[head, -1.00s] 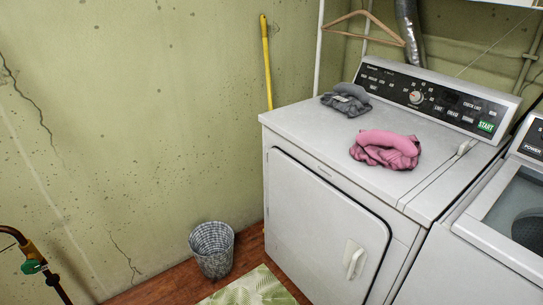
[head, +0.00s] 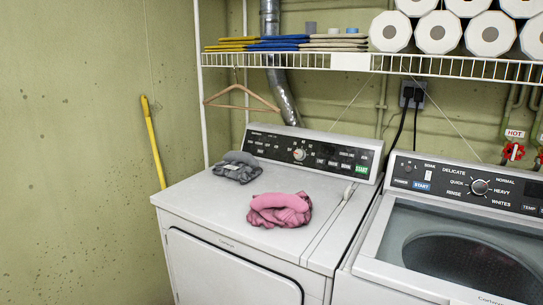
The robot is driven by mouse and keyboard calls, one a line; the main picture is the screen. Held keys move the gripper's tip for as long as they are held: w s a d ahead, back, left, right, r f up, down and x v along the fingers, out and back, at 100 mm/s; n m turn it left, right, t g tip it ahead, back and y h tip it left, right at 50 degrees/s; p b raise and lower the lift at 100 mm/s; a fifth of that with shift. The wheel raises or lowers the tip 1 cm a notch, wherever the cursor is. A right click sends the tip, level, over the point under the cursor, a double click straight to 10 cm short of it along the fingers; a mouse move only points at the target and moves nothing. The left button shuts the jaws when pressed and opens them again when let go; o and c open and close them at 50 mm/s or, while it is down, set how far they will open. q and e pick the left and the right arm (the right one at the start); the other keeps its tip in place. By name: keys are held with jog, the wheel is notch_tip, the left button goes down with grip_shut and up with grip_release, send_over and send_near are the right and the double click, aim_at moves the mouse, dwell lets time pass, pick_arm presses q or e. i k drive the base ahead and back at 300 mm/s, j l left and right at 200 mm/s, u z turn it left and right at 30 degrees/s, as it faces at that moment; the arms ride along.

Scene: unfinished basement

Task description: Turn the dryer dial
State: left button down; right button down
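The white dryer (head: 200,205) stands in the middle of the head view with its door facing front. Its dial (head: 299,154) is a round knob with a light face on the black control panel (head: 325,154) at the back. A green START button (head: 362,169) is at the panel's right end. A pink cloth bundle (head: 279,208) and a dark grey cloth bundle (head: 238,167) lie on the dryer top in front of the panel. Neither of my grippers is in view.
A washer (head: 455,240) with its own dial (head: 479,187) stands close to the dryer's right. A wire shelf (head: 440,66) with folded cloths and paper rolls hangs above. A hanger (head: 240,97) hangs from it. A yellow handle (head: 155,150) leans on the left wall.

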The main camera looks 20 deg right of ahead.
aim_at(300, 154)
jog(key=i+j, duration=0.95)
jog(key=i, duration=0.15)
jog(key=z, duration=1.4)
